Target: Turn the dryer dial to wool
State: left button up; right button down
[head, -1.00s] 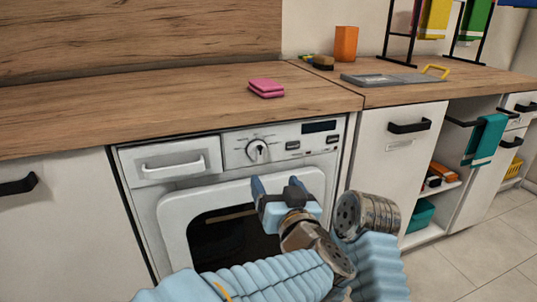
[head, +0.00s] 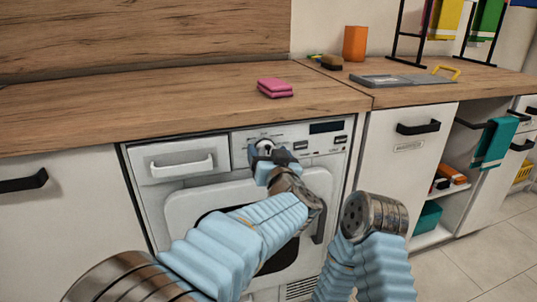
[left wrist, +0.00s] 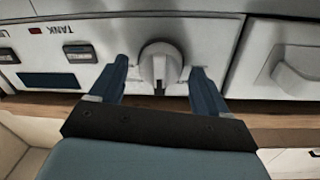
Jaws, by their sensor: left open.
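The dryer (head: 182,211) is a white front-loading machine under the counter. Its dial (left wrist: 160,65) is a round light-grey knob with a raised grip bar, seen clearly in the left wrist view. In the head view my left gripper (head: 264,147) is at the dial and hides most of it. In the left wrist view the two blue fingers stand open, one on each side of the dial, with a visible gap to it on both sides. The wool mark cannot be read. My right arm shows at the lower right of the head view; its gripper is not visible.
A pink sponge (head: 275,87) lies on the wooden counter (head: 180,98) above the dryer. The dryer's drawer handle (head: 182,164) is left of the dial, and a display (head: 326,127) is right of it. A cabinet with a black handle (head: 418,128) stands to the right.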

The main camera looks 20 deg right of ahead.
pick_arm(q)
jog(key=c, duration=1)
jog(key=shift+c, duration=0.2)
jog(key=shift+n, duration=0.4)
jog(key=shift+a+f+n+t+y+b, duration=0.1)
jog(key=shift+f+n+t+y+b, duration=0.1)
jog(key=shift+n+b, duration=2.8)
jog(key=shift+a+f+n+t+y+b, duration=0.15)
jog(key=shift+n+b, duration=0.95)
jog(key=shift+n, duration=3.7)
jog(key=shift+d, duration=0.15)
